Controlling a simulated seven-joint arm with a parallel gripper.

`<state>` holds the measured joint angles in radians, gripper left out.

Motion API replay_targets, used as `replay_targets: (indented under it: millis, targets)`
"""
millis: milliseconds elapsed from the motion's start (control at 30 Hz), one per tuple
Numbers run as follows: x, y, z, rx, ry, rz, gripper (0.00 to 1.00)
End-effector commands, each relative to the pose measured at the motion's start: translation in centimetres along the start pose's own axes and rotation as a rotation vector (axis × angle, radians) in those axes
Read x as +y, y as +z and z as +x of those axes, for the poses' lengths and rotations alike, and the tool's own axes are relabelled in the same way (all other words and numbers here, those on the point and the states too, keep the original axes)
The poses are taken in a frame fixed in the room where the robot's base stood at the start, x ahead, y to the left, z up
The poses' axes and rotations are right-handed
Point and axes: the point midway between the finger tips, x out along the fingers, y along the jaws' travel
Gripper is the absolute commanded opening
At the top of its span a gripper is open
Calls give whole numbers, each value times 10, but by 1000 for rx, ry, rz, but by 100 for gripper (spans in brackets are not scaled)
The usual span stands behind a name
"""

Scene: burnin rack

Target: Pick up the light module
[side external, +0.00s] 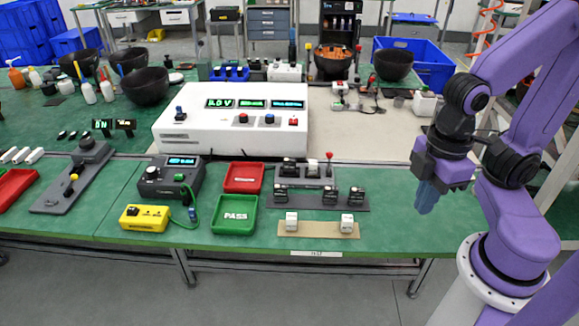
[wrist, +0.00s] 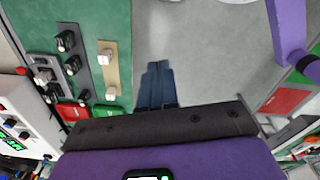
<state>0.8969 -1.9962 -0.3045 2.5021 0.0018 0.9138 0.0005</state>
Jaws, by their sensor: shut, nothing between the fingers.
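Two whitish block modules stand apart on a tan strip (side external: 319,230) at the table's front edge: a left one (side external: 291,221) and a right one (side external: 347,225). Which of them is the light module I cannot tell. In the wrist view the strip (wrist: 110,75) lies left of my fingers, with a white module (wrist: 103,59) and another (wrist: 110,93) on it. My gripper (side external: 427,198) is at the right, pointing down, clear of the strip and modules. Its blue fingers (wrist: 155,85) are together and empty.
Behind the strip is a grey rack (side external: 300,200) with several dark modules. A green PASS tray (side external: 234,215) and a red tray (side external: 244,177) stand to its left. A large white tester (side external: 230,135) stands behind. Green tabletop right of the strip is clear.

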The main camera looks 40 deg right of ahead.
Motion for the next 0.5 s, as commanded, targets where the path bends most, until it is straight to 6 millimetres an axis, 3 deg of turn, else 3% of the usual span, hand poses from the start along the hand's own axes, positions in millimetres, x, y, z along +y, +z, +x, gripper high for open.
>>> replay_targets:
  millis: [367,500]
  targets:
    - [0,0,0,0,0,0,3]
    - [0,0,0,0,0,0,49]
